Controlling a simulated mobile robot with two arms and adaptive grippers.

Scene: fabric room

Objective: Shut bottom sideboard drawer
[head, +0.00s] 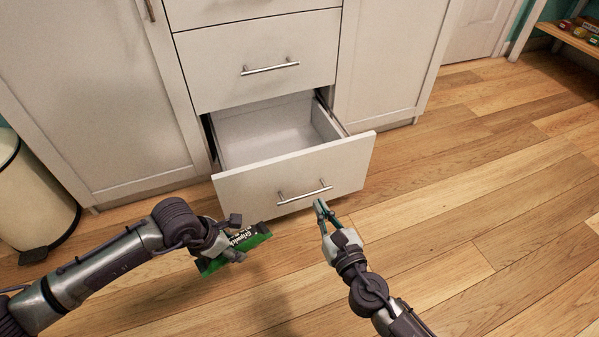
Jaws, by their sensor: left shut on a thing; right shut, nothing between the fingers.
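The bottom sideboard drawer (240,187) is pulled well out, and its inside looks empty. Its front carries a silver bar handle (305,192). The white sideboard (262,62) stands behind it with the drawer above closed. My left gripper (232,250) is shut on a green and black packet (247,239), held in front of the drawer's lower left corner. My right gripper (321,212) is shut and empty, its fingertips close to the drawer front just below and right of the handle. I cannot tell whether they touch it.
A cream bin (32,190) stands at the left beside the sideboard. A wooden shelf (572,36) with small items is at the top right. The wooden floor (480,200) to the right is clear.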

